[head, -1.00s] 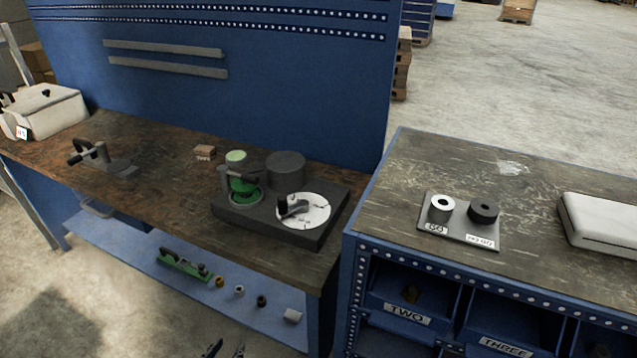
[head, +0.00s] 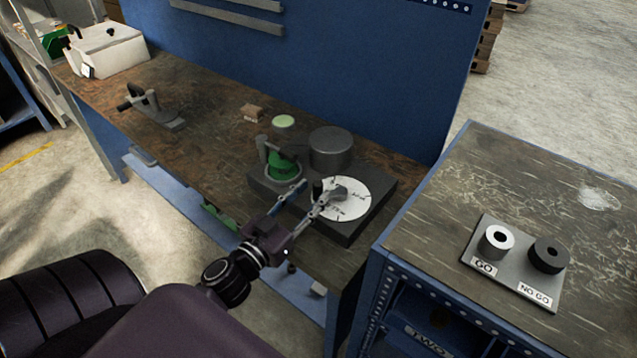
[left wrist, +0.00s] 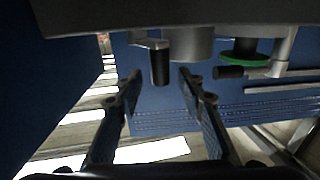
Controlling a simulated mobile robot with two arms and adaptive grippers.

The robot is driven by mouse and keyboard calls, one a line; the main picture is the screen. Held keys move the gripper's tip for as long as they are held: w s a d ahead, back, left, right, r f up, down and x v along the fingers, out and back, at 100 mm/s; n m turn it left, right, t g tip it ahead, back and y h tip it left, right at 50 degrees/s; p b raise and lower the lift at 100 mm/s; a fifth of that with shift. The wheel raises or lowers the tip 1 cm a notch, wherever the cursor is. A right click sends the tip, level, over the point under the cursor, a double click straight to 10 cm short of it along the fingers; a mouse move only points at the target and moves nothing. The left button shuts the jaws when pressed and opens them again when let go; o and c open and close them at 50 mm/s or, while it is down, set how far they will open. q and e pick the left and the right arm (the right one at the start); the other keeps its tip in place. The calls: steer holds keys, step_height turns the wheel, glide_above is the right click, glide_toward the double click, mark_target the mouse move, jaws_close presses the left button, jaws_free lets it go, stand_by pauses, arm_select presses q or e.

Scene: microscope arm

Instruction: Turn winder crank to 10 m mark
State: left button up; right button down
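The winder is a dark base plate (head: 350,230) near the right end of the workbench. It carries a white dial (head: 352,203) with small marks I cannot read. A grey crank (head: 338,192) lies over the dial, with an upright dark handle (head: 317,188). A green spool (head: 284,167) and a dark cylinder (head: 331,148) stand behind and left. My left gripper (head: 306,190) is open at the crank's near left side. In the left wrist view the dark handle (left wrist: 160,66) shows between the open fingertips (left wrist: 160,80); contact is not visible. My right gripper is not in view.
A clamp-like tool (head: 150,108), a small brown block (head: 252,112) and a white box (head: 106,50) sit on the bench. A blue back panel (head: 390,90) rises behind. On the right cabinet stands a GO/NO GO gauge plate (head: 513,278). The bench left of the winder is mostly clear.

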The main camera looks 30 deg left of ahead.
mark_target(315, 191)
arm_select(q)
steer(key=w, duration=0.2)
steer(key=shift+w, duration=0.65)
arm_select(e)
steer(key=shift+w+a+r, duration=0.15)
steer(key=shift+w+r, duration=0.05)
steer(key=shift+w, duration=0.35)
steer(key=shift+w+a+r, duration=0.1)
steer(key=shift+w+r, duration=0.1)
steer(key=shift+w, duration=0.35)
arm_select(q)
steer(key=c, duration=0.5)
jaws_close()
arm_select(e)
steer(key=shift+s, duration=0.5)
